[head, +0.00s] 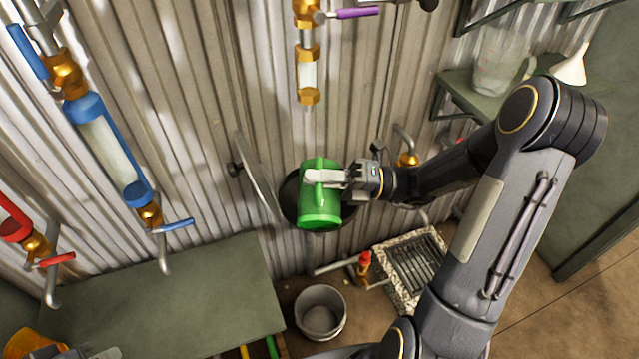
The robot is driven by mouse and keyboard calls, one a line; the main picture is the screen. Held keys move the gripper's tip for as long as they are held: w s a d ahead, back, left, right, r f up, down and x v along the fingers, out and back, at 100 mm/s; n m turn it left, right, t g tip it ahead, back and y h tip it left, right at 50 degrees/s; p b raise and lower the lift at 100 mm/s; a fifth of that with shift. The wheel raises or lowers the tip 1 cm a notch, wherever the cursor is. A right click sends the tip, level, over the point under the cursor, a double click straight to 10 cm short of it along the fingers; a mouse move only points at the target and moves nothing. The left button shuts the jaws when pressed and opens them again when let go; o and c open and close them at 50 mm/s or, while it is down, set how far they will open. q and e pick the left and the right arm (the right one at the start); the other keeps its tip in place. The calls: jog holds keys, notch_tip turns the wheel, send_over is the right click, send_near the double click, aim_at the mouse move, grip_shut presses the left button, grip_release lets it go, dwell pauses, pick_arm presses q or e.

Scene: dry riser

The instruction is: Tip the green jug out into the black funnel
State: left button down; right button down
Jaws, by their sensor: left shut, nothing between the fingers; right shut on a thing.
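The green jug (320,208) is in the middle of the head view. My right gripper (328,178) comes in from the right and is shut on it. The black funnel (288,197) shows as a dark round rim behind and below the jug, which covers most of it. I cannot see into the jug or tell exactly how far it is tilted, and no stream shows. My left gripper (92,352) shows only in part at the bottom left edge, shut and empty, well away from the jug.
A grey bucket (320,313) stands on the floor below, beside a drain grate (412,266). A green bench (170,300) fills the lower left. Pipes with coloured valves line the corrugated wall (225,120). A shelf (470,93) at upper right holds a clear jug (500,68) and white funnel (571,68).

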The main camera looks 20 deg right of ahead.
aim_at(320, 199)
jog(key=n+b, duration=0.1)
jog(key=b, duration=0.1)
jog(key=s+n+b, duration=0.1)
jog(key=n+b, duration=0.1)
jog(key=s+a+f+n+g+b, duration=0.1)
jog(key=b, duration=0.2)
jog(key=shift+s+a, duration=0.1)
jog(key=shift+s, duration=0.1)
jog(key=n+b, duration=0.1)
jog(key=f+n+b, duration=0.1)
jog(key=n, duration=0.1)
jog(key=s+f+n+g+b, duration=0.1)
jog(key=n, duration=0.1)
jog(key=shift+s+a+f, duration=0.1)
jog(key=shift+a, duration=0.2)
jog(key=shift+n+b, duration=0.35)
jog(key=shift+n, duration=0.65)
jog(key=n, duration=0.2)
jog(key=w+n+h+b, duration=0.1)
jog(key=shift+d+n+g, duration=0.25)
jog(key=shift+n+g, duration=0.05)
jog(key=shift+g, duration=0.1)
jog(key=shift+r+n, duration=0.2)
jog(key=shift+n, duration=0.1)
jog(key=shift+d, duration=0.1)
